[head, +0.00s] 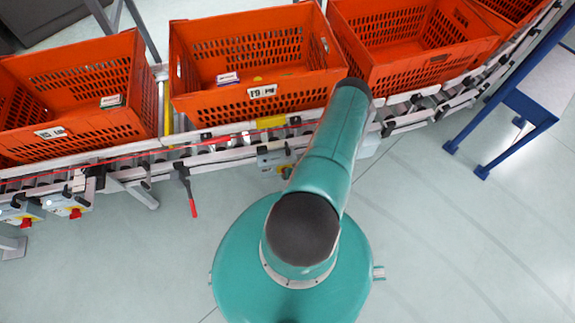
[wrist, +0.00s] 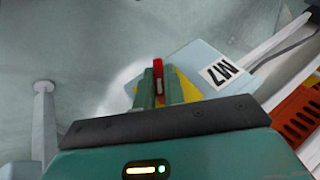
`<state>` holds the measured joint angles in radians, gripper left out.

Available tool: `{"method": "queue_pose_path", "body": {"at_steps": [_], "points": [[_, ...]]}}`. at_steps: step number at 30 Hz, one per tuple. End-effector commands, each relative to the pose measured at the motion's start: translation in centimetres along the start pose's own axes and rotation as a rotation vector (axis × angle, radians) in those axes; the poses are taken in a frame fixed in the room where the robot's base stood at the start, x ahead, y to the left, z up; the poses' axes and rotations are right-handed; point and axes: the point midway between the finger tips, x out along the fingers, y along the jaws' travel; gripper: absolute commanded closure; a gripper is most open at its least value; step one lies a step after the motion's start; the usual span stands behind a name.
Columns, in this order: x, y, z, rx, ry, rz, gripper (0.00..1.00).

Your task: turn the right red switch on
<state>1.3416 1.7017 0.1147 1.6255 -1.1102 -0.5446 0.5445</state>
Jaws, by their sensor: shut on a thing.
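In the wrist view the two teal fingers of my gripper (wrist: 158,90) are closed around a narrow red switch (wrist: 157,66). The switch is on a pale box (wrist: 190,70) with a yellow plate and a label reading M7. In the head view my arm hides the gripper and the switch it holds. A grey box (head: 273,160) on the conveyor's near side shows partly beside my arm. Two other red switches, one (head: 75,213) and another (head: 26,222), sit on boxes at the far left.
Orange totes, including the middle one (head: 215,103), stand along the roller conveyor (head: 225,142). A red-ended lever (head: 193,206) hangs from its near side. A blue-legged stand (head: 525,105) is at the right. The floor in front is clear.

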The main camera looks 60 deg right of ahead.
Motion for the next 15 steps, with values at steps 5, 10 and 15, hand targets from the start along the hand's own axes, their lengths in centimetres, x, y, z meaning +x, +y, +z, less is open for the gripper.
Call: {"method": "queue_pose_path", "body": {"at_steps": [5, 10, 15], "points": [[-0.05, 0.33, -1.17, 0.036, 0.022, -0.105, 1.0], [0.02, 0.4, -1.09, 0.077, 0.018, -0.208, 1.0], [0.11, 0.54, -0.97, 0.126, 0.014, -0.332, 1.0]]}}
